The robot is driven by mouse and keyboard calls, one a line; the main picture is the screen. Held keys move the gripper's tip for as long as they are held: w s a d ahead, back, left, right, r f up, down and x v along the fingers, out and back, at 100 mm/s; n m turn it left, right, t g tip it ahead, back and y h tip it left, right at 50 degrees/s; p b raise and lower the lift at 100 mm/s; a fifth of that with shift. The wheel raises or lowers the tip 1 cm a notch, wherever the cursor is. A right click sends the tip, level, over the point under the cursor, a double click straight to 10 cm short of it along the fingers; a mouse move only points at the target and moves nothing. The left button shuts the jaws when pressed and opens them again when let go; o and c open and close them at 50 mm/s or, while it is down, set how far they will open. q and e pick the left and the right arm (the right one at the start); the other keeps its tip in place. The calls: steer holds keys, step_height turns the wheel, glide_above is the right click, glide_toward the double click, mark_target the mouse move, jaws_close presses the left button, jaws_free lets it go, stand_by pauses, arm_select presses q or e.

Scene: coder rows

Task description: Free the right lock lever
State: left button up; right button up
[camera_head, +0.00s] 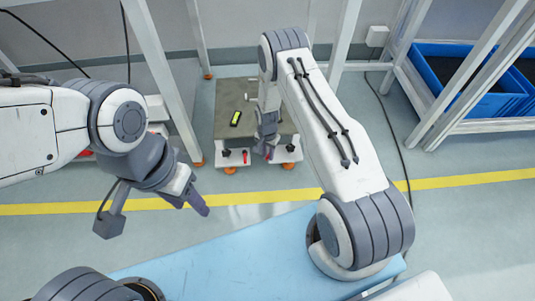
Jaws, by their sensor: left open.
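A low cart (228,92) with a grey top stands on the floor at the centre, with white front brackets and orange feet. A small red lever (245,157) shows on its front left part. Another small red piece, apparently the right lock lever (270,155), shows at the front right, partly hidden by my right gripper. My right gripper (266,149) points down at that front right part; I cannot tell whether it touches the lever or how its jaws stand. My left gripper (155,211) is open and empty, left of and nearer than the cart.
White frame posts (166,70) rise on both sides of the cart. Blue bins (450,62) stand on a rack at the right. A light blue surface (265,250) lies in front; the floor between is clear.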

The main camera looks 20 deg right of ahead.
jaws_close()
steer(key=shift+s, duration=0.1)
steer(key=shift+s+d+r+n+p, duration=0.1)
steer(key=shift+s+d+n+p, duration=0.1)
steer(key=shift+n+p, duration=0.4)
steer(key=shift+s+d+r+n+p, duration=0.15)
steer(key=shift+n+p, duration=0.3)
steer(key=shift+n, duration=0.25)
steer(key=shift+s+d+f+n+p, duration=0.15)
steer(key=shift+n+p, duration=0.15)
steer(key=shift+n, duration=0.25)
steer(key=shift+w+d+n+p, duration=0.15)
steer(key=shift+n+p, duration=0.1)
steer(key=shift+n, duration=0.3)
steer(key=shift+s+d+f+n+p, duration=0.1)
steer(key=shift+s+d+n+p, duration=0.1)
steer(key=shift+n, duration=0.35)
steer(key=shift+s+d+n+p, duration=0.1)
steer(key=shift+d+n+p, duration=0.1)
steer(key=shift+n, duration=0.35)
steer(key=o, duration=0.5)
jaws_free()
